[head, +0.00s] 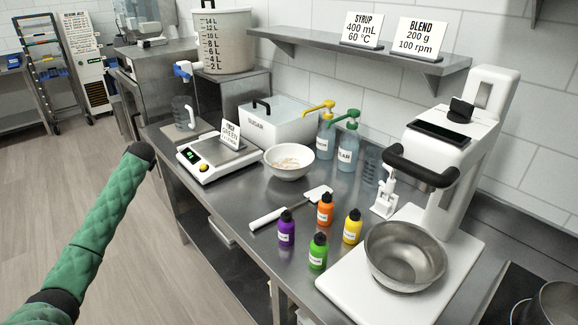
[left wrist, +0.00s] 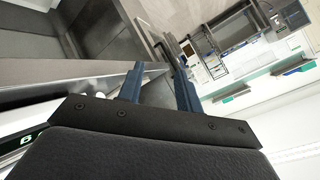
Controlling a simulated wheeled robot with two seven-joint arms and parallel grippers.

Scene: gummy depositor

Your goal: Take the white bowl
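The white bowl (head: 289,172) stands upright on the steel counter in the head view, just right of the scale and in front of the sugar bin. It holds a pale, lumpy content. My left arm comes in from the lower left of the head view, its visible end left of the scale and well away from the bowl. My left gripper (left wrist: 160,78) shows in the left wrist view with its two blue-grey fingers apart and nothing between them. The bowl cannot be made out in that view. My right gripper is not in view.
The scale (head: 212,163) with a sign stands left of the bowl. The sugar bin (head: 268,122) and pump bottles (head: 347,153) are behind it. A mixer with a steel bowl (head: 405,262) is at right.

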